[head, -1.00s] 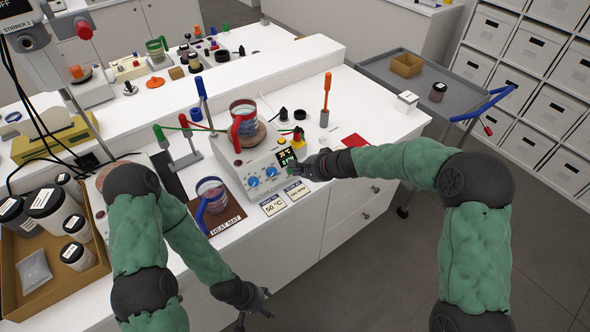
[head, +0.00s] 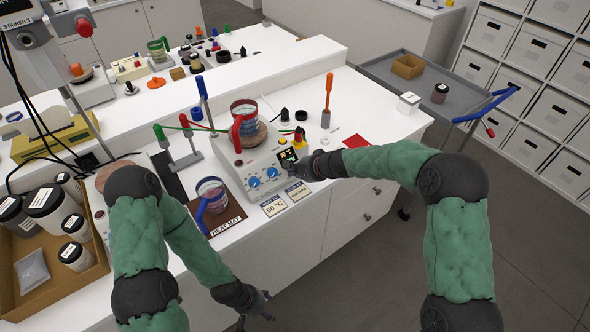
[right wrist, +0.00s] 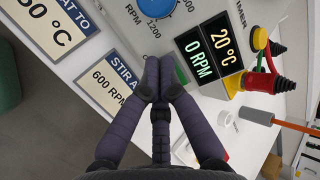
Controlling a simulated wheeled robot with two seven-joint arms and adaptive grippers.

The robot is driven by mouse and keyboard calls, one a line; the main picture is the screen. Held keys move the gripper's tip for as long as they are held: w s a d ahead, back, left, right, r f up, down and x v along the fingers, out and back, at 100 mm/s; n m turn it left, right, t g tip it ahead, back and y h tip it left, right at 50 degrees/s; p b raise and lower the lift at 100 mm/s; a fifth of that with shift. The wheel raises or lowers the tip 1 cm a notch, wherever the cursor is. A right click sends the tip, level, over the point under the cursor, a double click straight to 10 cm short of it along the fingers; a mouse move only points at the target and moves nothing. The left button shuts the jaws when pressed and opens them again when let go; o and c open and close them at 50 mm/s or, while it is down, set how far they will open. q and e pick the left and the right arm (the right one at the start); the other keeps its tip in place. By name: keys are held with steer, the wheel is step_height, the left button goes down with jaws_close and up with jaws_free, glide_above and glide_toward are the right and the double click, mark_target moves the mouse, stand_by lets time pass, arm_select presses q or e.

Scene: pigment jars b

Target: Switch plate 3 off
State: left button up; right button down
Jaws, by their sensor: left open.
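The stirring hot plate (head: 262,172) stands on the white bench. It carries a glass beaker (head: 243,112) on its round top. Its front has two blue knobs (head: 254,182) and a lit display (right wrist: 207,48) reading 20 °C and 0 RPM. My right gripper (right wrist: 160,68) has its fingers pressed together, empty, at the front panel between a blue knob and the display. A bit of green (right wrist: 181,74) shows beside the fingertips; the fingers partly hide it, and I cannot tell whether they touch it. My left gripper (head: 262,307) is open and empty, low in front of the bench.
A second beaker (head: 210,190) with a blue handle stands on the brown heat mat (head: 220,221). Cards reading 50 °C (head: 274,207) and 600 RPM (right wrist: 105,83) are at the plate's front. An orange-handled tool (head: 327,97) stands behind right. A box of jars (head: 92,266) is at left.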

steer(key=shift+w+a+f, duration=0.2)
steer(key=shift+w+f, duration=0.1)
steer(key=shift+f, duration=0.05)
steer(key=shift+r, duration=0.1)
steer(key=shift+s+a+v, duration=0.15)
steer(key=shift+v, duration=0.85)
steer(key=shift+s+a+v, duration=0.1)
steer(key=shift+s+v, duration=0.05)
steer(key=shift+v, duration=0.8)
steer(key=v, duration=1.2)
steer(key=shift+a, duration=0.1)
steer(key=s+d+f+n+g+h, duration=0.1)
steer(key=s+f, duration=0.2)
steer(key=f, duration=0.4)
steer(key=s+d+f+g+h, duration=0.1)
steer(key=s+f, duration=0.1)
steer(key=f, duration=0.6)
steer(key=s+f+n+g+h+b, duration=0.1)
steer(key=s+f+n+g, duration=0.2)
steer(key=s+f, duration=1.7)
steer(key=s+n, duration=0.3)
steer(key=s, duration=0.1)
steer(key=shift+f, duration=0.3)
